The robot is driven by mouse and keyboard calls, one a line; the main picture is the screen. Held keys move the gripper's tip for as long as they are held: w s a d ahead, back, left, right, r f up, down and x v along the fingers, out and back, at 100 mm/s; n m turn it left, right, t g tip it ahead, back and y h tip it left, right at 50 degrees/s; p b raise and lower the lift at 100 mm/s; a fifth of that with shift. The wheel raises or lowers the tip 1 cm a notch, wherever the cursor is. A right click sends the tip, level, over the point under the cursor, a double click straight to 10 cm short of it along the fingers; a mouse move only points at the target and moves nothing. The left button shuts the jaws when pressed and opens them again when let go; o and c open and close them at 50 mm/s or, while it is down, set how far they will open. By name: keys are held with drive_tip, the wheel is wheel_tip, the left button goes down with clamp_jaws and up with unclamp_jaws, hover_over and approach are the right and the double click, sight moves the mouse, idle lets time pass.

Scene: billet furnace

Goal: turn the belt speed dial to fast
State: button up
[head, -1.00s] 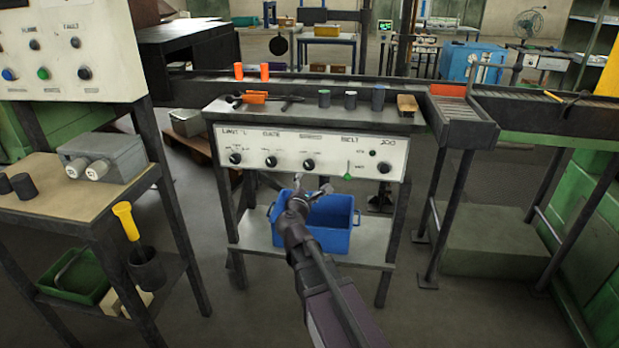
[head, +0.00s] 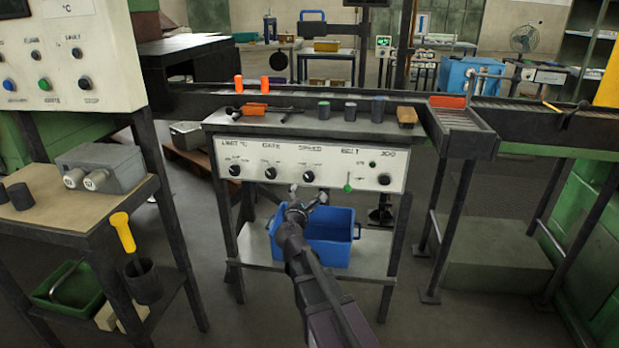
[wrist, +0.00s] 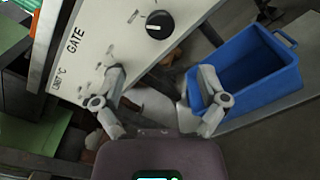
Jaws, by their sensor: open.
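The control panel (head: 330,160) is a white sloped face under a dark shelf, labelled from limit to jog. The black dial under the speed label (head: 308,176) is right of two similar dials; its pointer is too small to read. Beside it are a green-tipped lever (head: 348,181) under the belt label and a jog button (head: 384,180). My gripper (head: 308,194) is open and empty, its fingers just below the speed dial in the picture.
A blue bin (head: 330,238) sits on the lower shelf beneath the panel, close to my gripper. Several dark cylinders and an orange piece lie on the top shelf (head: 300,122). A side cart (head: 75,205) stands at left, a conveyor (head: 465,125) at right.

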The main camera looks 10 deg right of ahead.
sight(309, 178)
drive_tip(key=x, duration=1.2)
drive_tip(key=c, duration=1.2)
